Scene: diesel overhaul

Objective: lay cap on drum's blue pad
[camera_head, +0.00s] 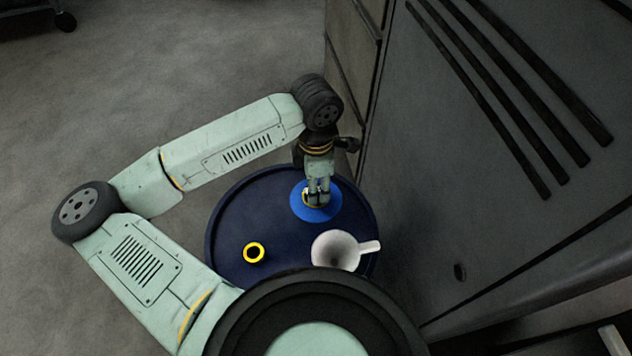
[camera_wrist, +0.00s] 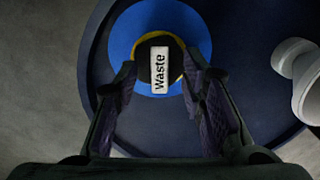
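The cap (camera_wrist: 159,68) is a small dark round piece with a yellow rim and a white label reading "Waste". In the wrist view it sits between the fingertips of my gripper (camera_wrist: 160,72), one at each side of it. The blue pad (camera_wrist: 130,40) is a round disc beneath the cap, which lies within its outline. In the head view my gripper (camera_head: 317,195) points down over the blue pad (camera_head: 332,210), and the fingers mostly hide the cap. I cannot tell whether the cap touches the pad. The drum (camera_head: 225,222) has a round dark blue top.
A yellow ring with a dark centre (camera_head: 254,252) lies on the drum's left front. A white funnel-like cup with a handle (camera_head: 338,243) stands at the right front and shows at the wrist view's right edge (camera_wrist: 303,75). A grey cabinet (camera_head: 480,150) rises close to the drum's right.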

